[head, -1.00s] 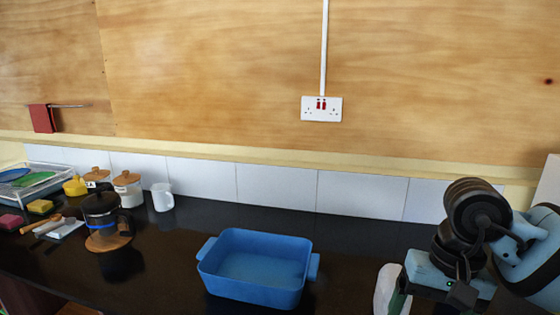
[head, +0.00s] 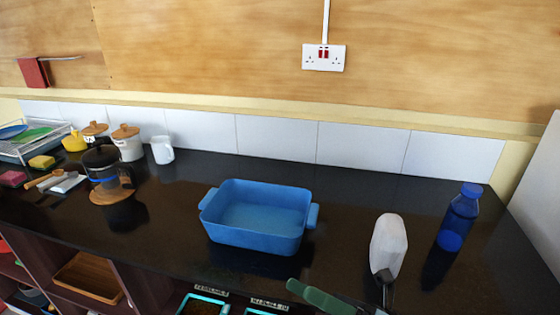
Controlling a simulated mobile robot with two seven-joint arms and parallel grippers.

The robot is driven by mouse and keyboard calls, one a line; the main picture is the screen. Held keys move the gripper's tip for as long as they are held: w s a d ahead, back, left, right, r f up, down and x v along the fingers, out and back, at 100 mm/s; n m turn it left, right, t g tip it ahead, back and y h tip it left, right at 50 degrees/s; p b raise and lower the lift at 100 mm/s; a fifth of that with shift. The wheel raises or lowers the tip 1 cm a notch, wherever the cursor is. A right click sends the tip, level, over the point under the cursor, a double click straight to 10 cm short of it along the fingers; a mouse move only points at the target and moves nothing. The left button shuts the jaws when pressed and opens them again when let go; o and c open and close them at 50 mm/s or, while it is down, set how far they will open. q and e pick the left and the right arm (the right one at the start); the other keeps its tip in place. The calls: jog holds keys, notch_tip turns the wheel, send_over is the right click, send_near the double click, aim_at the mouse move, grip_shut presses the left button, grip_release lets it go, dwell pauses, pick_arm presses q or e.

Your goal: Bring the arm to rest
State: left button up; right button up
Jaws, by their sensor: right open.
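Only a small dark part that looks like my right gripper (head: 384,288) shows at the bottom edge of the head view, right of the middle. It overlaps the lower end of a white upright object (head: 389,244); I cannot tell whether they touch. I see nothing held in the right gripper, and it is open. The rest of the right arm is out of the picture. My left gripper is not in view.
A blue dish (head: 258,238) stands mid-counter, with a blue bottle (head: 459,218) at right. A green object (head: 320,298) lies near the front edge. A coffee press (head: 103,172), canisters, a white mug (head: 162,150) and a dish rack (head: 35,145) are at left. The back counter is largely clear.

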jog(key=d+f+m+t+h, duration=0.5)
jog(key=f+m+h, duration=0.4)
jog(key=m, duration=0.5)
jog(key=d+f+m+t+h, duration=0.6)
jog(key=f+m, duration=0.4)
jog(key=m, duration=0.3)
jog(key=s+d+f+m+g+h, duration=0.2)
jog(key=s+f+m+g, duration=0.2)
jog(key=s+f, duration=0.4)
jog(key=s+d+f+m+g+h, duration=0.2)
jog(key=s+f+m+g+h, duration=0.1)
jog(key=s+f+m, duration=0.4)
jog(key=s+f+g, duration=0.1)
jog(key=s+f, duration=0.1)
jog(key=s, duration=0.1)
jog(key=shift+s+d+f+h, duration=0.2)
jog(key=shift+s+h, duration=0.1)
jog(key=shift+s, duration=0.1)
